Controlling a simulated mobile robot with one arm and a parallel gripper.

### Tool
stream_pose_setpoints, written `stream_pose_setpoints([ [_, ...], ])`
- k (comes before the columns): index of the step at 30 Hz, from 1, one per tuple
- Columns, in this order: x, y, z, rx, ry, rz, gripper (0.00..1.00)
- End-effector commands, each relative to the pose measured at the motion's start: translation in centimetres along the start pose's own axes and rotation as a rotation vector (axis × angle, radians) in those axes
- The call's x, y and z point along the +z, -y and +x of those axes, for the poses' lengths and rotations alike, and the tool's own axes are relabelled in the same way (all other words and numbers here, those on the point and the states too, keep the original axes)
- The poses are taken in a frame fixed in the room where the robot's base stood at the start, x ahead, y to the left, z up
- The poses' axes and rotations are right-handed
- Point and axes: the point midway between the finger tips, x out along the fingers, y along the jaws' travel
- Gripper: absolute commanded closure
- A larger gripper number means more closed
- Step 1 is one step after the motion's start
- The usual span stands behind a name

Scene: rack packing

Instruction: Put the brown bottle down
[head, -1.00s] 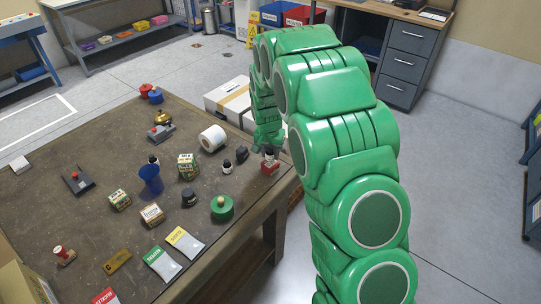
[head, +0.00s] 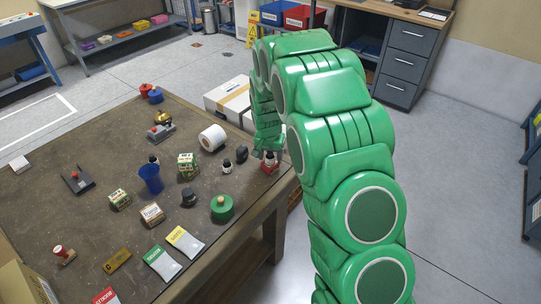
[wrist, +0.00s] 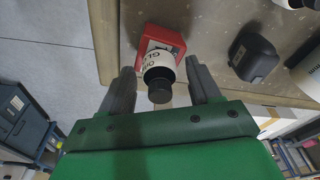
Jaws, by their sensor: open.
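A small bottle (wrist: 158,72) with a black cap and a white label stands at the red block (wrist: 166,42) near the table's right edge. I cannot tell whether it is on or in the block, and its brown glass is not clear. In the head view the bottle (head: 269,156) and red block (head: 270,167) show below my arm's end. My gripper (wrist: 160,66) is open, with one finger on each side of the bottle and gaps between. In the head view my gripper (head: 263,151) is small and partly hidden.
A dark rounded object (wrist: 252,57) lies right of the block in the wrist view. A second small bottle (head: 227,166), a white roll (head: 212,137) and a green round container (head: 222,208) stand nearby on the table (head: 90,225). Floor lies beyond the table's right edge.

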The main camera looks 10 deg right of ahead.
Motion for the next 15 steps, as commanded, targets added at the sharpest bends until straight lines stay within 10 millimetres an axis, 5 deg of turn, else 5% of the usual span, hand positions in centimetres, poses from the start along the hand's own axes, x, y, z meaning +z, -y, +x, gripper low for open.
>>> stream_pose_setpoints([
  [15, -0.1, 0.0, -4.2, -0.001, -0.001, 0.0, 0.38],
])
